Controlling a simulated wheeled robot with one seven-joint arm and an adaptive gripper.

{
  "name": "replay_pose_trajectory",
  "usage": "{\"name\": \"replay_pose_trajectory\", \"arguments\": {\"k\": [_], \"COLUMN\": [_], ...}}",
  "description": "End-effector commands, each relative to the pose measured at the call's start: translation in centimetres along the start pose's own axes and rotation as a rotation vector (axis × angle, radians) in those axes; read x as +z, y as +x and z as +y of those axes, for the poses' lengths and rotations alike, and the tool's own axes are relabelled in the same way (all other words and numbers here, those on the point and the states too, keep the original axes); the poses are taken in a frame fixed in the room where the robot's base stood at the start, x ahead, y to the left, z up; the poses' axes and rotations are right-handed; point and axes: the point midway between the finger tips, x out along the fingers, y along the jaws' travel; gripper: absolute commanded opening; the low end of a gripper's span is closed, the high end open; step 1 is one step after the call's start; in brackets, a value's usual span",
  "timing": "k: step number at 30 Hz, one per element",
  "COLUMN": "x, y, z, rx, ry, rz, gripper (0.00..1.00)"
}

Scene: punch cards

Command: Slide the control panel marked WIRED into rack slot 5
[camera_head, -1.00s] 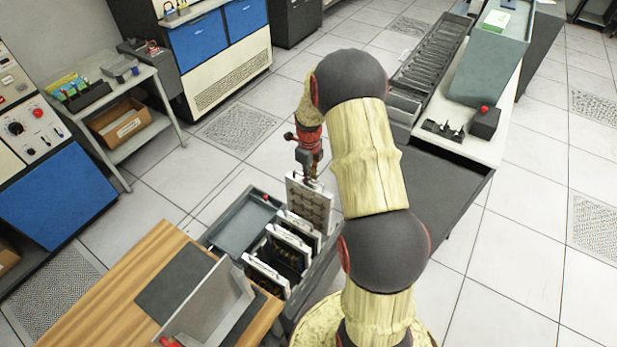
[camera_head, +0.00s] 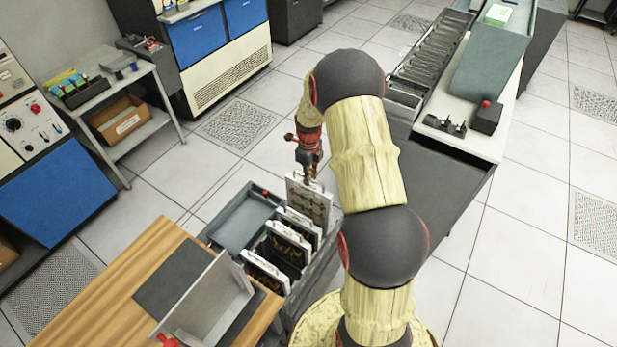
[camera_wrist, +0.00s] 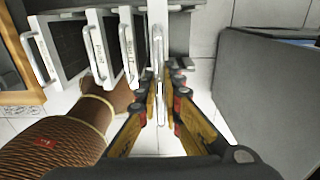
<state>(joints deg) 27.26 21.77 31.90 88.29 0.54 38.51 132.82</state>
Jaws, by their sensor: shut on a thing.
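My gripper (camera_head: 309,172) is shut on a pale control panel (camera_head: 308,202) and holds it upright by its top handle. The panel is at the far end of the grey rack (camera_head: 322,262), higher than the other panels there. Its lower edge is hidden, so I cannot tell how deep it sits. In the wrist view the held panel (camera_wrist: 158,45) appears edge-on between the fingertips (camera_wrist: 160,95). Several white-framed panels with handles stand to its left, one of them (camera_wrist: 101,50) with handwriting too small to read surely. The held panel's marking is not visible.
A grey tray (camera_head: 243,225) adjoins the rack on the left. A wooden table (camera_head: 120,290) with a grey angled stand (camera_head: 205,300) is at the near left. A dark table (camera_head: 435,195) and a long machine (camera_head: 435,55) are on the right.

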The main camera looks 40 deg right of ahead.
Motion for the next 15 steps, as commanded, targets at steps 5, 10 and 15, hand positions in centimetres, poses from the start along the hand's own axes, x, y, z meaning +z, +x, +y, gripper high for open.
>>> {"name": "replay_pose_trajectory", "arguments": {"k": [5, 10, 15], "x": [0.2, 0.2, 0.2], "y": [0.7, 1.4, 2.2], "z": [-0.2, -0.2, -0.2], "rx": [-0.004, -0.004, -0.004], "ry": [0.000, 0.000, 0.000], "rz": [-0.004, -0.004, -0.004], "gripper": [0.00, 0.00, 0.00]}}
